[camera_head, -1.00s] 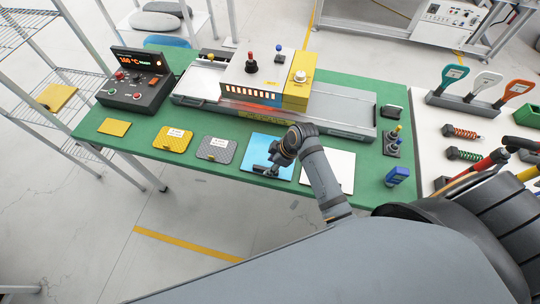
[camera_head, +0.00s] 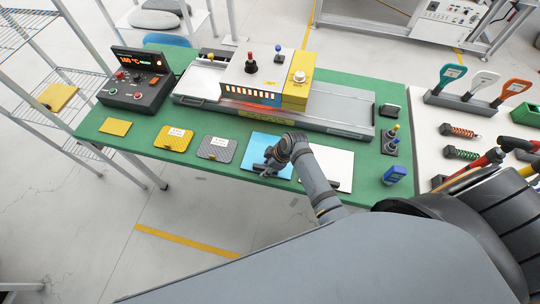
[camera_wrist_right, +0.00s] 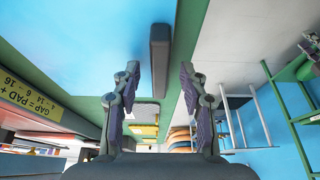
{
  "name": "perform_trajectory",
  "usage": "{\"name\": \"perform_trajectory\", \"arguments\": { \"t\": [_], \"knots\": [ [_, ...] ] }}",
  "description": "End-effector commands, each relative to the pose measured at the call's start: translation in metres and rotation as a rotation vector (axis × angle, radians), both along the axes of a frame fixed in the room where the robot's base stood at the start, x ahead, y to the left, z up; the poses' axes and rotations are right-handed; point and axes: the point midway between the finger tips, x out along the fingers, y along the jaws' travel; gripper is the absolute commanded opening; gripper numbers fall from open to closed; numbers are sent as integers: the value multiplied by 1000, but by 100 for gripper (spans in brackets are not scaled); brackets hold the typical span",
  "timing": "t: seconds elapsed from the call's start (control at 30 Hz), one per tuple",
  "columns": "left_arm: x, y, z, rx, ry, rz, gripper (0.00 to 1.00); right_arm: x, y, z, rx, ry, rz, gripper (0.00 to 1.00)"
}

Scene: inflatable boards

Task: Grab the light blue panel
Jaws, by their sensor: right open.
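The light blue panel (camera_head: 262,140) lies flat on the green table, between a grey patterned panel and a white panel. My right gripper (camera_head: 264,168) is over its near part and hides some of it. In the right wrist view the panel (camera_wrist_right: 90,45) fills the upper left, with a dark grey bar (camera_wrist_right: 160,50) along its edge. My right gripper (camera_wrist_right: 160,76) is open there, its fingertips on either side of the bar's end. Contact cannot be told. My left gripper is not in view.
The green table (camera_head: 225,175) also holds a yellow panel (camera_head: 174,139), the grey panel (camera_head: 217,148) and the white panel (camera_head: 340,168). A long machine (camera_head: 335,105) stands behind them. A control box (camera_head: 136,82) is at the left, a blue item (camera_head: 394,175) at the right.

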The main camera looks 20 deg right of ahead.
Motion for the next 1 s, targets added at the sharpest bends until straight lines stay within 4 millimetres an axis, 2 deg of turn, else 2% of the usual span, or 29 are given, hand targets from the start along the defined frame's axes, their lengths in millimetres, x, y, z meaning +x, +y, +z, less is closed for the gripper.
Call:
{"name": "perform_trajectory", "arguments": {
  "t": [0.47,0.77,0.8,1.0],
  "knots": [
    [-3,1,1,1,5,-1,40,0,0,-3,0,0,0,43],
    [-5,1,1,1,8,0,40,0,0,-3,0,0,0,3],
    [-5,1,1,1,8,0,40,0,0,-3,0,0,0,0],
    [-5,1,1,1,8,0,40,1,0,-3,0,-2,0,0]
  ]
}}
